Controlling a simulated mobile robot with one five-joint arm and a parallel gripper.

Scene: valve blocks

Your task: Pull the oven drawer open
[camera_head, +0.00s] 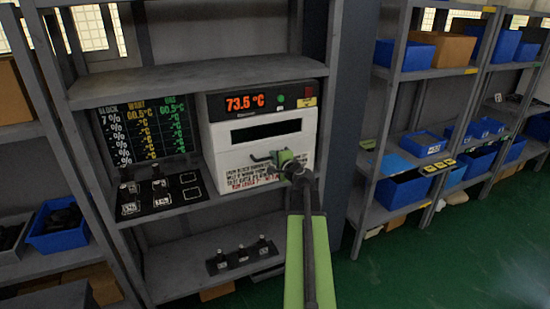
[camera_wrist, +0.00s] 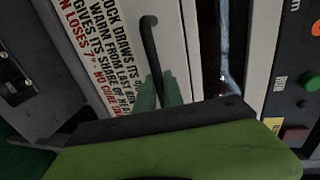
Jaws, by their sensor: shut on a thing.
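The oven (camera_head: 212,150) is a white box with a black top panel reading 73.5 °C, standing on the middle shelf of a grey rack. Its white drawer front (camera_head: 238,160) has lettering along the lower part; the lettered front also shows in the wrist view (camera_wrist: 182,45). My gripper (camera_head: 281,158) is at the drawer front, below the dark window. In the wrist view its teal fingers (camera_wrist: 158,92) are shut on the dark curved drawer handle (camera_wrist: 149,38). Their hold hides the handle's lower end. I cannot tell whether the drawer stands slightly out.
A display board (camera_head: 143,130) and a black tray with small blocks (camera_head: 155,197) are left of the oven. More blocks (camera_head: 242,257) sit on the shelf below. A rack with blue bins (camera_head: 404,188) stands at the right. Green floor (camera_head: 440,260) is clear at the lower right.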

